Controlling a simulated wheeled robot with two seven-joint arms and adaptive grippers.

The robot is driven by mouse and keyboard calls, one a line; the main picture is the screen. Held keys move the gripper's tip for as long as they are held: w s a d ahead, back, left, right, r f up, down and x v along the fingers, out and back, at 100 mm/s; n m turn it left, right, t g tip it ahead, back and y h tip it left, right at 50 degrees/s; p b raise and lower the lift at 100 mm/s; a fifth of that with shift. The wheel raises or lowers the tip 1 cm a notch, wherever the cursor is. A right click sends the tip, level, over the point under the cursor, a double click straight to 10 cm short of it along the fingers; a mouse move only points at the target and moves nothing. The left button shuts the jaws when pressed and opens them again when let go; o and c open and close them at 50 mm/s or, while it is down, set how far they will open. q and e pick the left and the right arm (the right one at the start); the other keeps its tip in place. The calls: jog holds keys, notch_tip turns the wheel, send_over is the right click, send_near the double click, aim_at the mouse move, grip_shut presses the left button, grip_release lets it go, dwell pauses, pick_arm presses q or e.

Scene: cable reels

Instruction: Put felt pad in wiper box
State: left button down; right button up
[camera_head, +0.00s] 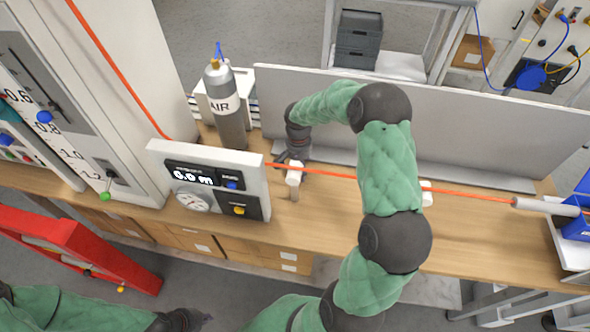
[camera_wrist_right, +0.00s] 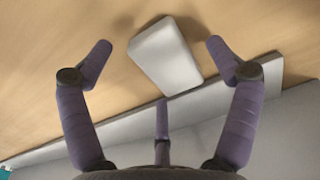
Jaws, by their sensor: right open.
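A pale grey rounded block, seemingly the felt pad (camera_wrist_right: 167,54), lies flat on the wooden bench in the right wrist view. My right gripper (camera_wrist_right: 160,62) is open above it, its fingers spread on either side and not visibly touching it. In the head view my right gripper (camera_head: 285,158) is small and dark, low behind the digital counter, and the pad cannot be made out there. My left gripper (camera_head: 184,320) shows only partly at the bottom edge, away from the bench; its fingers are unclear. I cannot identify the wiper box with certainty.
An orange cable (camera_head: 320,171) runs across the bench over white guides. The counter box (camera_head: 208,184) and AIR bottle (camera_head: 225,110) stand left of my right gripper. A grey panel (camera_head: 470,128) lines the bench's back. A blue bin (camera_head: 577,226) is at far right.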

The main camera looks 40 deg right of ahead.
aim_at(298, 167)
jog(key=c, duration=0.9)
jog(key=shift+c, duration=0.6)
jog(key=shift+r, duration=0.1)
notch_tip(298, 167, up, 9)
jog(key=shift+f+p, duration=0.1)
jog(key=shift+p, duration=1.05)
jog(key=shift+r, duration=0.6)
